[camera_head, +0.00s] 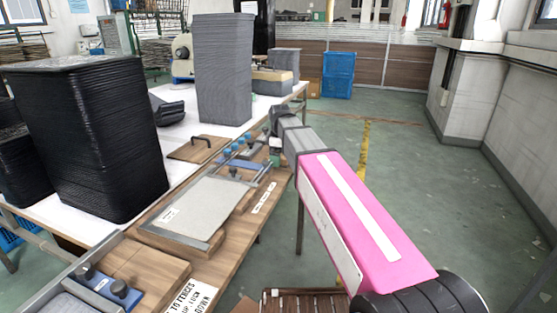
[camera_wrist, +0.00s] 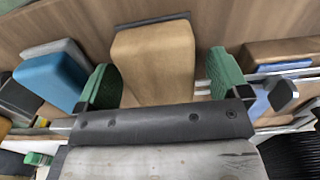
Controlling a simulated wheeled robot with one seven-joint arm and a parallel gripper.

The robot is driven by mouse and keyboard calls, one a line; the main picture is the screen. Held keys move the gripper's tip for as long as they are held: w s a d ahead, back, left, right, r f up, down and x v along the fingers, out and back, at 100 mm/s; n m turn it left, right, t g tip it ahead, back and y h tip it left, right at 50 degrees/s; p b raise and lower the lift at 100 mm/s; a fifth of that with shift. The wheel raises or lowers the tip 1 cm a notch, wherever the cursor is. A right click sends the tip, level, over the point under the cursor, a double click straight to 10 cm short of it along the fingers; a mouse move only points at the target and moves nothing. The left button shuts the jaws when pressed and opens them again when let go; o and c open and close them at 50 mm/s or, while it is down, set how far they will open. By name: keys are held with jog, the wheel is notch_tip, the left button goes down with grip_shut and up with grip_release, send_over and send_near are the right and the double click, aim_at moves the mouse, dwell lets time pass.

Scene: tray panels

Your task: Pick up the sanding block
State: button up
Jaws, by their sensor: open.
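A tan, cork-coloured block (camera_wrist: 155,62) with rounded edges shows in the middle of the wrist view; it looks like the sanding block. My gripper (camera_wrist: 163,82) is open, with one green fingertip on each side of the block in that view. The block's near end is hidden behind the dark gripper body. In the head view my gripper (camera_head: 275,150) is at the right edge of the wooden bench, and I cannot make out the block there.
A blue block (camera_wrist: 52,78) lies left of the tan one; a brown piece (camera_wrist: 280,50) and metal bars lie right. In the head view, a framed grey panel (camera_head: 198,207) lies on the wooden board, with black (camera_head: 105,135) and grey stacks (camera_head: 224,70) behind. Floor right is clear.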

jog(key=shift+f, duration=0.2)
jog(key=c, duration=1)
jog(key=shift+c, duration=0.2)
jog(key=shift+r, duration=0.15)
jog(key=shift+r, duration=0.65)
notch_tip(320, 180, up, 2)
jog(key=shift+r, duration=0.15)
jog(key=a+r, duration=0.7)
jog(key=a, duration=0.4)
jog(key=shift+w+a, duration=0.3)
jog(key=shift+r, duration=0.1)
